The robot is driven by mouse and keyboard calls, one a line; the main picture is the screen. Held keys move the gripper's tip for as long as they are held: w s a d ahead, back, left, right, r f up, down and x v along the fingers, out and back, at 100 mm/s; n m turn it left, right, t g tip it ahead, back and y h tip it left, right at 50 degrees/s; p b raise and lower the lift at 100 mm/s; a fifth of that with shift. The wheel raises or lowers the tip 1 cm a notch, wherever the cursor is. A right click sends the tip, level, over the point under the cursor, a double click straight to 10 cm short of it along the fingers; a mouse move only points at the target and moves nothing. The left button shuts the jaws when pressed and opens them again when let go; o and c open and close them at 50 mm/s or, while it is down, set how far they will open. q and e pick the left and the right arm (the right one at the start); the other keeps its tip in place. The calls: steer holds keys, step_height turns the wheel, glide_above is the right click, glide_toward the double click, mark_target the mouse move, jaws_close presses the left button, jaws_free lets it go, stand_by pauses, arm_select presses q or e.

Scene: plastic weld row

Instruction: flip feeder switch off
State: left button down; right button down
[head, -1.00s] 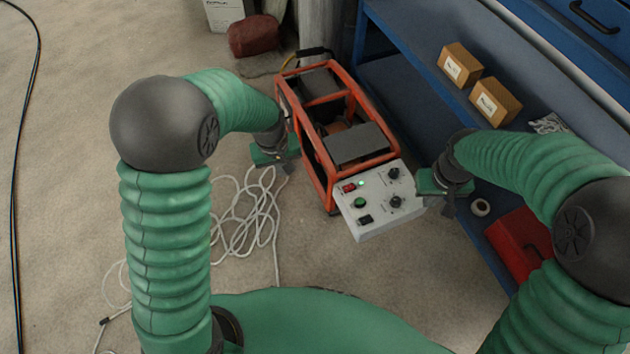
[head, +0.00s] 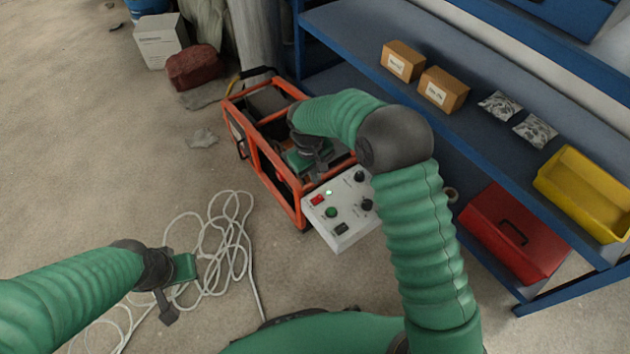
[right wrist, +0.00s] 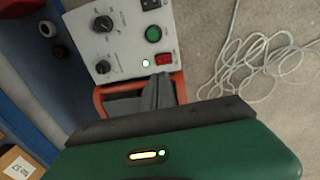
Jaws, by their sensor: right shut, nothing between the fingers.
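The white control panel (head: 330,240) sits on the front of an orange-framed machine (head: 262,165). My right gripper (head: 322,168) is shut and empty, over the machine just behind the panel. In the right wrist view its fingers (right wrist: 160,86) appear just short of the red switch (right wrist: 164,58); contact cannot be told. My left gripper (head: 168,308) hangs at lower left, its opening unclear.
White cable (head: 225,235) lies coiled on the floor left of the machine. A blue shelf (head: 345,40) stands at right with cardboard boxes (head: 444,90), a red case (head: 513,235) and a yellow bin (head: 585,192).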

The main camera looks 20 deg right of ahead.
mark_target(320, 199)
steer(key=f+b, duration=0.2)
steer(key=f, duration=0.2)
steer(key=d+f+b, duration=0.1)
steer(key=f, duration=0.2)
steer(key=f+b, duration=0.2)
steer(key=f, duration=0.2)
steer(key=shift+w+d+f+b, duration=0.25)
steer(key=shift+f+b, duration=0.05)
steer(key=shift+b, duration=0.05)
